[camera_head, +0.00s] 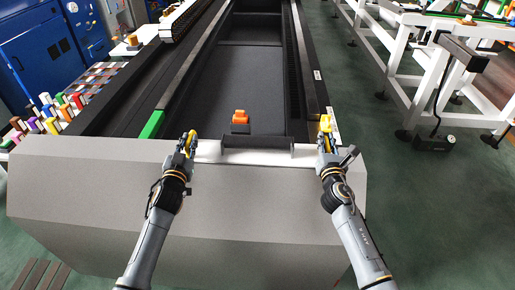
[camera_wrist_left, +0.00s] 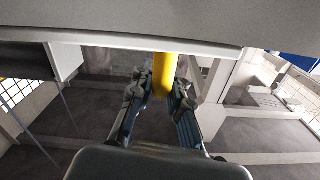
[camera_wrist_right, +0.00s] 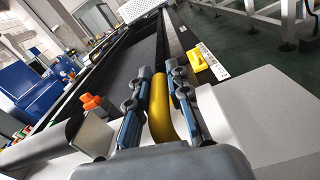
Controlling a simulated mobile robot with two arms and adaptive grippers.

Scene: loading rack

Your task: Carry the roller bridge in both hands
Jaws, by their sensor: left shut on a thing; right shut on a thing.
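The roller bridge (camera_head: 207,152) is a pale crosspiece with a dark roller (camera_head: 258,142), lying across the near end of the long dark rack, between my two hands. My left gripper (camera_head: 187,141) is at its left end; in the left wrist view its fingers close around a yellow bar-like handle (camera_wrist_left: 164,72). My right gripper (camera_head: 326,142) is at its right end; in the right wrist view its fingers close around a curved yellow handle (camera_wrist_right: 160,112). I cannot tell whether the bridge rests on the rack or is held just above it.
An orange block (camera_head: 240,118) sits just beyond the roller. A grey sloped panel (camera_head: 190,215) fills the near side. Colourful items (camera_head: 45,115) stand on the left. White frames (camera_head: 420,60) stand at the right, with open green floor (camera_head: 375,130) between.

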